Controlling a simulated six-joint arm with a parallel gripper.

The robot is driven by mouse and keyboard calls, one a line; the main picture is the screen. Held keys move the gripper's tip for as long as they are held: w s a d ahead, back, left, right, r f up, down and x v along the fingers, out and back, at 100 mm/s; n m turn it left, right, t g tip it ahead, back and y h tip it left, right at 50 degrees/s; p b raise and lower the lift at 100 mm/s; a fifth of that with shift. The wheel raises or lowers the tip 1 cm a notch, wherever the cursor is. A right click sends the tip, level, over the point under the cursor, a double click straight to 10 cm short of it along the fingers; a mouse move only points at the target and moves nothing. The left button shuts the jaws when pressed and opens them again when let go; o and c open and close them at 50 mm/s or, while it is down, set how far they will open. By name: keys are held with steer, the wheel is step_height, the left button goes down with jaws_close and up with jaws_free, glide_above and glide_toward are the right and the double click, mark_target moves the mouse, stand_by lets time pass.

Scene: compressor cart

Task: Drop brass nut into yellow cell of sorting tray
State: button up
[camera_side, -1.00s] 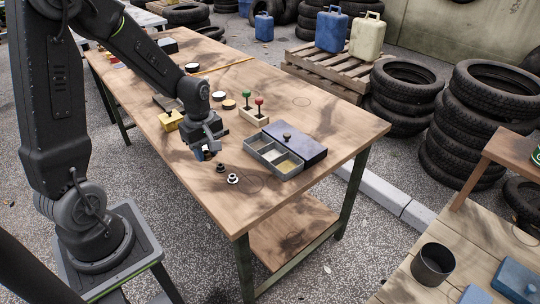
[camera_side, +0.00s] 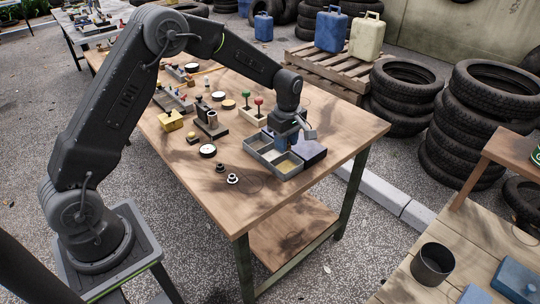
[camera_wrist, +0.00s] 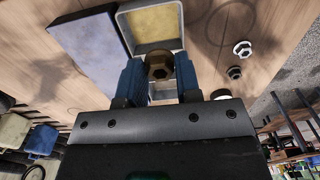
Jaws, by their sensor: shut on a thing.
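The brass nut (camera_wrist: 158,67) is held between the blue fingertips of my gripper (camera_wrist: 157,75) in the wrist view. My gripper (camera_side: 284,141) is above the grey sorting tray (camera_side: 262,164) in the side view, where it hides the nut and part of the tray. The yellow cell (camera_side: 289,165) is at the tray's near right end, and it looks empty. In the wrist view the yellow cell (camera_wrist: 153,23) lies just beyond the nut. The nut appears over the neighbouring cell, though its height above the tray is hard to tell.
Two small nut-like pieces (camera_side: 233,179) lie on the table to the tray's left. A stand with green and red knobs (camera_side: 253,116) is behind. The table's front right is clear.

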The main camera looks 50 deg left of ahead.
steer(key=shift+w+d+f, duration=0.2)
steer(key=shift+f, duration=0.85)
steer(key=shift+w+d+f, duration=0.15)
steer(key=shift+d+f, duration=0.05)
steer(key=shift+f, duration=0.8)
steer(key=shift+w+d+f, duration=0.2)
steer(key=shift+f, duration=0.85)
steer(key=o, duration=1)
step_height(320, 180, up, 14)
steer(key=shift+f, duration=0.1)
